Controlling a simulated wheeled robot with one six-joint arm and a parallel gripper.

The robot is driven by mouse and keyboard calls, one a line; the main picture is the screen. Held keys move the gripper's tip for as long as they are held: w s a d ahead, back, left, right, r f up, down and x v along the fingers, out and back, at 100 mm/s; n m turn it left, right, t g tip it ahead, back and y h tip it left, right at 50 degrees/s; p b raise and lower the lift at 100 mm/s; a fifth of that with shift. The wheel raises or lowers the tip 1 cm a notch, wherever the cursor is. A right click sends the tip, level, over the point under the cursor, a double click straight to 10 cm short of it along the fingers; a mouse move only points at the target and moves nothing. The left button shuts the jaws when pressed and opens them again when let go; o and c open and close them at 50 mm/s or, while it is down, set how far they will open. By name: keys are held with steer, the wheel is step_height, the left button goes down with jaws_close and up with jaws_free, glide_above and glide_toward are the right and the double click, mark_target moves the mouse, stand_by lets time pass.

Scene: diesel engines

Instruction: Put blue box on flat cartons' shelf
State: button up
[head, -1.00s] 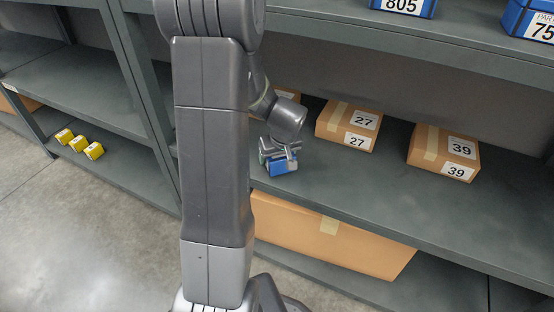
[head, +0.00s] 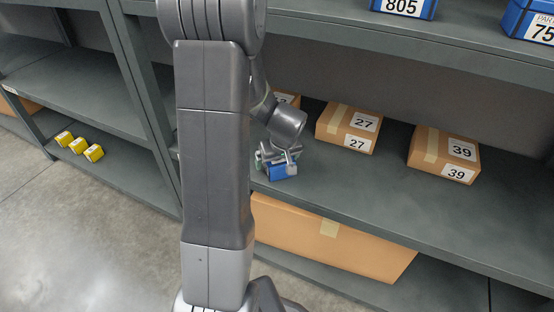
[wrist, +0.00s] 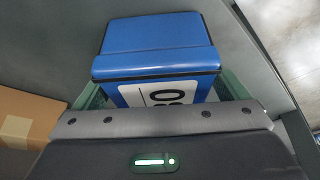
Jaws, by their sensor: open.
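The blue box (head: 278,172) sits on the flat cartons' shelf (head: 345,190), near its front edge and left of the carton marked 27. My gripper (head: 277,162) is over it, with open fingers on either side of the box. In the wrist view the blue box (wrist: 155,45) shows its blue lid and a partly hidden white label. Greenish finger pads of my gripper (wrist: 160,95) show on both sides of it. Whether a pad still touches the box cannot be told. The box's underside is hidden.
Flat cartons marked 27 (head: 348,127) and 39 (head: 444,155) stand on the same shelf, and another is partly hidden by my arm. A large carton (head: 330,240) lies below. Blue boxes (head: 405,8) are on the shelf above. Small yellow boxes (head: 78,146) stand at left.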

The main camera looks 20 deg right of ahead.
steer(key=p+v, duration=0.2)
steer(key=v, duration=0.9)
steer(key=shift+s+r, duration=0.2)
steer(key=shift+r, duration=0.15)
steer(key=shift+s+d, duration=0.1)
steer(key=shift+d, duration=0.05)
